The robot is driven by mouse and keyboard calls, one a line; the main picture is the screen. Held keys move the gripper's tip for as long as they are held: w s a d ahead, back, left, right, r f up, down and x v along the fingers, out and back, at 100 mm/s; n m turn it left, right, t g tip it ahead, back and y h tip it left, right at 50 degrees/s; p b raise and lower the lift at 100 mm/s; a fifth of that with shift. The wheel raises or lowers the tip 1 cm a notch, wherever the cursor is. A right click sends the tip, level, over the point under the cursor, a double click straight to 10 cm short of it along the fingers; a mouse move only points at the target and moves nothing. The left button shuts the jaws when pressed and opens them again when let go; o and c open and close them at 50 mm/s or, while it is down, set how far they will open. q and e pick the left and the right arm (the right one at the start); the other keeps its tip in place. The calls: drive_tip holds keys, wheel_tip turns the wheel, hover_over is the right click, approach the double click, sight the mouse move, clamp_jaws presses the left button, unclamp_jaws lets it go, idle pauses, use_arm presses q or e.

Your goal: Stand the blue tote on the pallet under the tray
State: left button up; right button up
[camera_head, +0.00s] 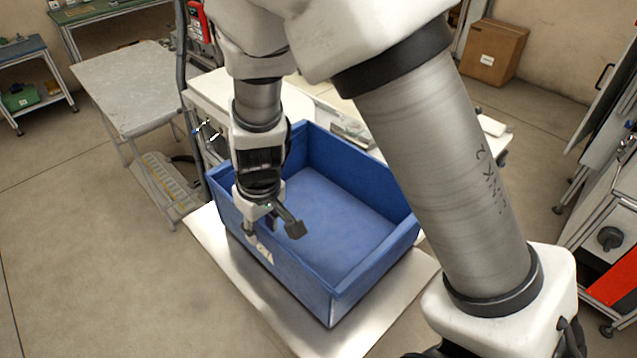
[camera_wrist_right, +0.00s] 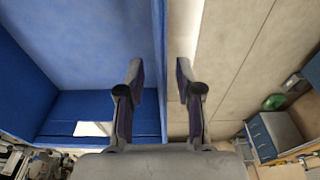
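The blue tote (camera_head: 345,210) is upright, open-topped and empty, on a pale board (camera_head: 222,262). My right gripper (camera_head: 282,222) is at the tote's left wall in the head view. In the right wrist view its fingers (camera_wrist_right: 160,75) are apart, one on either side of the wall's rim (camera_wrist_right: 160,105), with gaps showing; it is open. My left gripper is not in view. A slatted, yellowish low platform (camera_head: 163,182) lies under a grey table (camera_head: 135,88); I cannot tell whether it is the pallet. I cannot pick out the tray for certain.
A white surface (camera_head: 490,126) stands behind the tote. A carton (camera_head: 493,52) is at the back, and a cart with a red panel (camera_head: 617,282) is at the right edge. The floor at the left (camera_head: 75,240) is clear. My large arm link covers the right-centre.

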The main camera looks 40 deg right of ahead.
drive_tip(key=shift+w+f, duration=0.15)
drive_tip(key=shift+f, duration=0.6)
drive_tip(key=shift+r, duration=0.1)
clamp_jaws()
